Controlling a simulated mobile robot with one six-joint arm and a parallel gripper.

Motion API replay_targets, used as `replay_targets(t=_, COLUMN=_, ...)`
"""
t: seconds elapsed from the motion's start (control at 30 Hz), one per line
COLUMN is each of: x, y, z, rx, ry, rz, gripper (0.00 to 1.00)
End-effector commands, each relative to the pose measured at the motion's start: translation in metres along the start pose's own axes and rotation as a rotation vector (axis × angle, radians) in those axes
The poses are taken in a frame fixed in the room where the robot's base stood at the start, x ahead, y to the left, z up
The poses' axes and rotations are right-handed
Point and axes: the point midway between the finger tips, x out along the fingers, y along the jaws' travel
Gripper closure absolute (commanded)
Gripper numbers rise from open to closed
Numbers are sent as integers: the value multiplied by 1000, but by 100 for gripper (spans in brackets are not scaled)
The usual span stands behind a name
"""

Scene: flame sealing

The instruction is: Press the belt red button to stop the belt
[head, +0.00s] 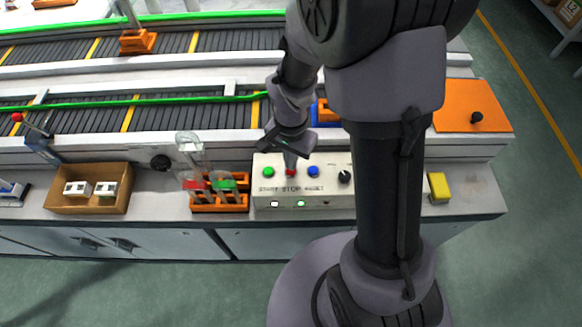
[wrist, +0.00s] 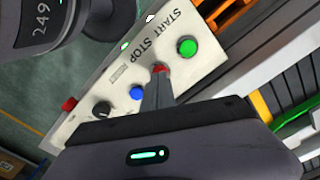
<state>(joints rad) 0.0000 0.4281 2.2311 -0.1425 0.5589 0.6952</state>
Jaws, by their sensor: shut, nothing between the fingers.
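The red stop button (head: 290,173) sits on the white control box (head: 330,201), between the green start button (head: 268,172) and the blue button (head: 313,171). My gripper (head: 290,160) is shut and empty, pointing down at the red button. In the wrist view the shut fingertips (wrist: 159,78) are right at the red button (wrist: 161,68) and cover part of it. They look to be touching it; I cannot tell whether it is pushed in. The belt (head: 190,116) runs behind the box.
A black knob (head: 344,176) is on the box's right side. An orange rack (head: 219,202) with red and green items stands close left of the box. A brown tray (head: 88,202) holds white blocks. A yellow block (head: 439,187) lies to the right, near the bench edge.

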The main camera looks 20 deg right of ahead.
Motion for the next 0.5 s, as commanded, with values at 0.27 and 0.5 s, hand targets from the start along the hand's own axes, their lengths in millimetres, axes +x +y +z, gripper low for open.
replay_targets(t=0.27, x=3, y=0, z=0, rx=0, ry=0, rz=0, gripper=100)
replay_targets(t=0.5, x=6, y=0, z=0, rx=0, ry=0, rz=0, gripper=100)
